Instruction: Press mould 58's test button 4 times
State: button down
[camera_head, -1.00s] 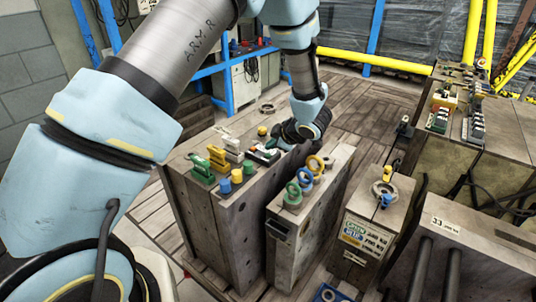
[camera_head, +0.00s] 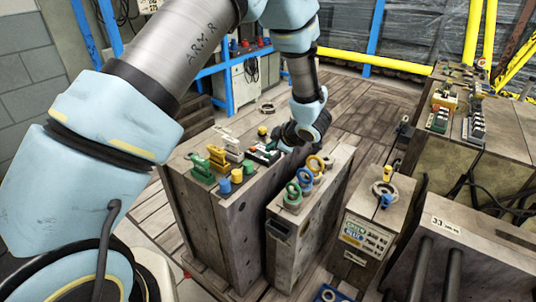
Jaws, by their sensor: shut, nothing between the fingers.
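My gripper (camera_head: 290,134) shows as a dark shape at the end of my arm, just above the back right of a large grey mould block (camera_head: 222,222). Its fingertips are small and partly hidden; it looks shut and holds nothing. Close to its left on the block top is a small dark box with white and red parts (camera_head: 264,153). I cannot tell whether the fingers touch it. No number 58 is legible in this view, and I cannot make out a test button for certain.
Yellow, green and blue fittings (camera_head: 222,170) stand on the same block. A narrower block (camera_head: 300,235) with coloured rings stands to the right, then a smaller labelled mould (camera_head: 370,232). A mould marked 33 (camera_head: 470,250) is at right.

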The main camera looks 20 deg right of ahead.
jog(key=shift+f, duration=0.5)
dwell(0.3)
jog(key=shift+r, duration=0.1)
jog(key=shift+r+p, duration=0.65)
jog(key=shift+r, duration=0.15)
notch_tip(320, 180, up, 5)
jog(key=p, duration=0.4)
jog(key=shift+p, duration=0.3)
dwell(0.6)
